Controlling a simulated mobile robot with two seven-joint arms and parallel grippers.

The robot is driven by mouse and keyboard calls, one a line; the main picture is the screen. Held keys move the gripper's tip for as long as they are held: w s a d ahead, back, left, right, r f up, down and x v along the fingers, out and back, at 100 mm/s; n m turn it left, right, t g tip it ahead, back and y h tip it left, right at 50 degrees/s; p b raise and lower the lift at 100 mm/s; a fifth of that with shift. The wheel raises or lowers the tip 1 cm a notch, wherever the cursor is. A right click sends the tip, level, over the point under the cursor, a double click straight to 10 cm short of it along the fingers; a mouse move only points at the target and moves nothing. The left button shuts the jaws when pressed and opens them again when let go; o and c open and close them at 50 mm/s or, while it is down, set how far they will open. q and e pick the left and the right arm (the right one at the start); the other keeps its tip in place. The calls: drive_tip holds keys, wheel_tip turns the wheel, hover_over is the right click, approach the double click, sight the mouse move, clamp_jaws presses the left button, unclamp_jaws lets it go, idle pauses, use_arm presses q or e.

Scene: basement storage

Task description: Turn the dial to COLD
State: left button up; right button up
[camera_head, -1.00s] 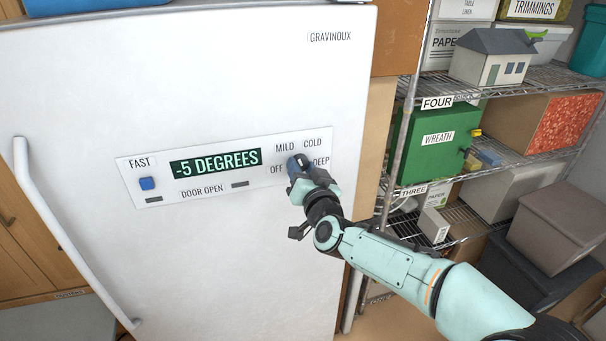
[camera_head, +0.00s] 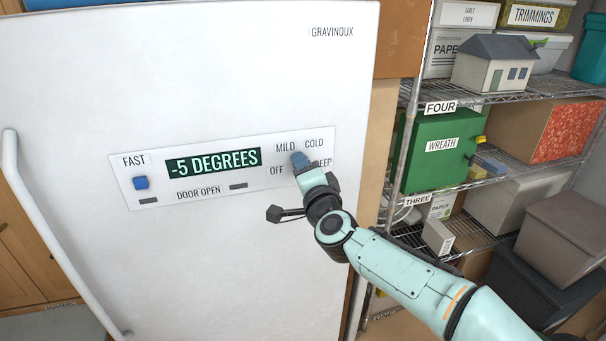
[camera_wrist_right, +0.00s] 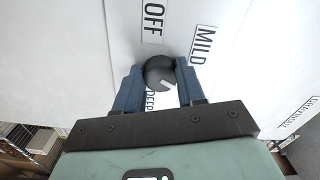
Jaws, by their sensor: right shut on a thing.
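The dial (camera_wrist_right: 160,72) is a dark round knob on the front panel of a white freezer (camera_head: 230,255). Labels MILD, COLD, OFF and DEEP surround it. My right gripper (camera_head: 300,161) is at the dial, its blue fingers on both sides of it and shut on it in the wrist view (camera_wrist_right: 159,84). A pale mark shows on the dial's lower right edge there, on the side away from OFF. COLD is hidden in the wrist view but readable in the head view, where the gripper hides the dial and part of DEEP. My left gripper is not in view.
The display (camera_head: 213,167) reads -5 DEGREES. A blue FAST button (camera_head: 141,183) is at the panel's left. The freezer's long handle (camera_head: 62,245) runs down its left side. A wire shelf (camera_head: 470,103) with boxes stands close on the right.

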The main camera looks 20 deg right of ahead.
drive_tip(key=shift+m, duration=0.6)
drive_tip(key=o, duration=1)
drive_tip(key=shift+o, duration=0.2)
drive_tip(key=s+b, duration=0.1)
drive_tip(key=s, duration=1.2)
drive_tip(key=shift+s+d+b, duration=0.2)
drive_tip(key=shift+d+b, duration=0.05)
drive_tip(key=shift+b, duration=0.05)
